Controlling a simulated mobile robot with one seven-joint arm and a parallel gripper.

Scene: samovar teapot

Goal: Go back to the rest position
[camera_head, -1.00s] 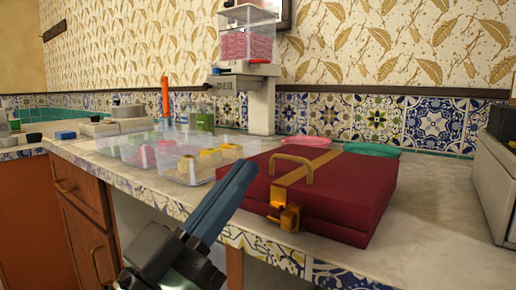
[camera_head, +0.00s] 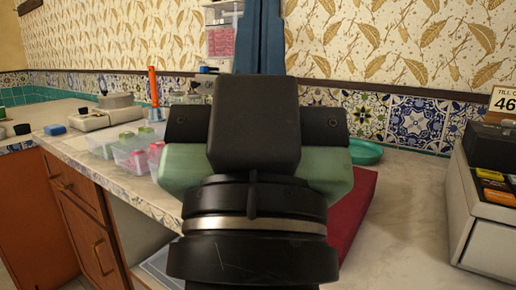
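My gripper (camera_head: 259,38) stands upright in the middle of the head view, seen from its back and close to the camera. Its two blue fingers point up and lie side by side with no gap visible, holding nothing that I can see. The fingertips reach the top edge of the picture. The gripper's black and green body hides most of the dark red case (camera_head: 356,205) on the counter, of which only the right part shows.
A till (camera_head: 478,205) stands at the right edge. Clear tubs (camera_head: 128,155) with colored contents sit at left. A green dish (camera_head: 366,151) lies behind the case. A dispenser (camera_head: 222,40) is partly hidden behind the gripper.

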